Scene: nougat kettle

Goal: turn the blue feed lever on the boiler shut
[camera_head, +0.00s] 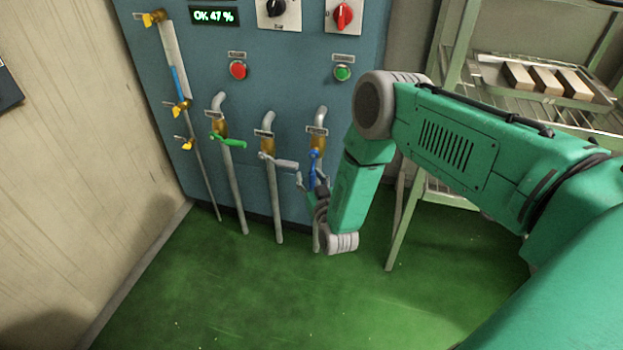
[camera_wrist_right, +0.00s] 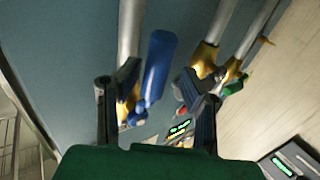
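The blue feed lever (camera_head: 314,161) is on the brass valve of the rightmost pipe on the boiler (camera_head: 285,110). It points down, roughly along its pipe. My right gripper (camera_head: 312,184) is at the lever's lower part, which it partly hides. In the right wrist view the blue lever (camera_wrist_right: 158,62) lies between the two dark fingers of my right gripper (camera_wrist_right: 157,82), which stand apart. I cannot tell whether either finger touches it. My left gripper is not in view.
Left of the blue lever are a grey lever (camera_head: 284,162) and a green lever (camera_head: 228,141), both sticking out sideways. A red button (camera_head: 238,71) and a green button (camera_head: 342,73) sit above. A metal rack (camera_head: 450,50) stands to the right. The green floor (camera_head: 220,290) is clear.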

